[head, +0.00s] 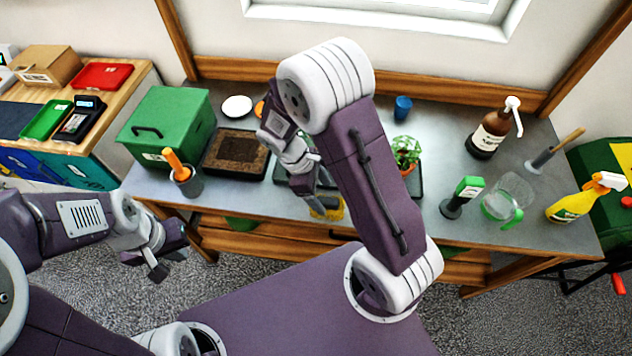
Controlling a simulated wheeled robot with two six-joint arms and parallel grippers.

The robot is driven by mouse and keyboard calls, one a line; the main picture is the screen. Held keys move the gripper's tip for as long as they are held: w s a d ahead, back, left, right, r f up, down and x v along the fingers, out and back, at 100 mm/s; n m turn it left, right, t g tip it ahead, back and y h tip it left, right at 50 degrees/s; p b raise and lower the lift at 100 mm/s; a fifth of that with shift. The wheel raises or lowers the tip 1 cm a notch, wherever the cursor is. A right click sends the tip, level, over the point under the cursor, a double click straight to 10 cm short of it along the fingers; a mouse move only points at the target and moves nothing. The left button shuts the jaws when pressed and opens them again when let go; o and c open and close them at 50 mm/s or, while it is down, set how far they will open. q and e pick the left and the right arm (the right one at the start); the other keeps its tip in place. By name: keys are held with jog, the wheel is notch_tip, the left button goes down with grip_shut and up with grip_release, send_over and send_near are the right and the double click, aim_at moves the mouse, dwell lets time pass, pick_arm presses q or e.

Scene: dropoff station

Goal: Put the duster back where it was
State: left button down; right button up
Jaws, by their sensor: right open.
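A yellow thing (333,210), possibly the duster, lies at the front edge of the grey bench, partly hidden by my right gripper. My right gripper (318,207) points down right at it, with open jaws. Whether the fingers touch it or stand around it I cannot tell. My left gripper (168,262) hangs over the floor in front of the bench's left end, away from the bench things. Its jaws are seen too obliquely to tell whether they are open. An orange-handled tool (176,163) stands in a dark grey cup (189,183) at the bench's left.
The grey bench (440,120) holds a green box (165,125), a soil tray (237,154), a plant (406,150), a blue cup (403,107), a pump bottle (491,132), a glass jug (510,195) and a yellow spray bottle (583,200). My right arm hides the bench's middle.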

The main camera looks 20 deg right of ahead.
jog(key=v, duration=0.7)
jog(key=s+d+m+t+y, duration=0.1)
jog(key=s+m+t+y, duration=0.2)
jog(key=m, duration=0.9)
jog(key=s+y, duration=0.1)
jog(key=s, duration=0.2)
jog(key=shift+s+d+r+t, duration=0.15)
jog(key=shift+d+r+t, duration=0.05)
jog(key=shift+d+t, duration=0.1)
jog(key=shift+s, duration=0.1)
